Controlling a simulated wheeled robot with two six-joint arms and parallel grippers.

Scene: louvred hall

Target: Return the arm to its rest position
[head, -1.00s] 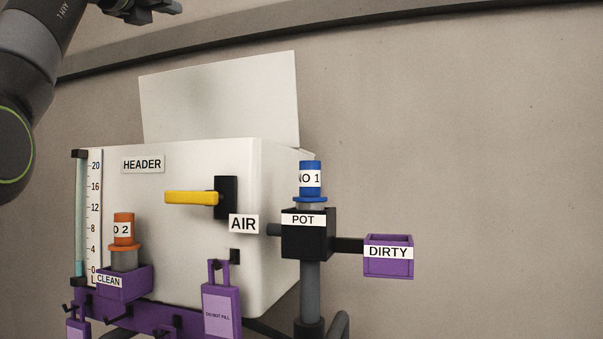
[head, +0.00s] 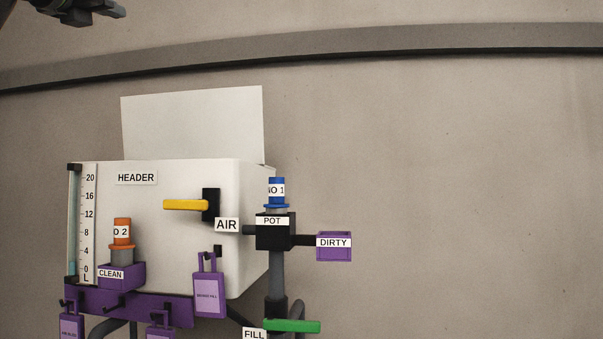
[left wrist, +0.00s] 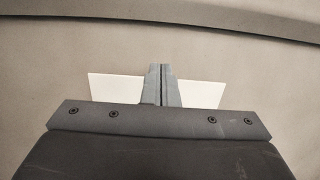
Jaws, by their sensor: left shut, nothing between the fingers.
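My left gripper (head: 100,6) shows at the top left edge of the head view, above the white header tank and apart from it. In the left wrist view its two fingers (left wrist: 162,84) are together with nothing between them. The rest of the left arm is out of the head view. My right gripper is in neither view.
The white HEADER tank (head: 150,215) has a yellow lever (head: 185,204) and an upright white panel (head: 195,125). An orange NO 2 cartridge (head: 122,232) sits in the purple CLEAN holder (head: 125,278). A blue NO 1 cartridge (head: 277,190) stands on the black POT (head: 275,236), beside the purple DIRTY box (head: 334,252). A green lever (head: 292,326) is below.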

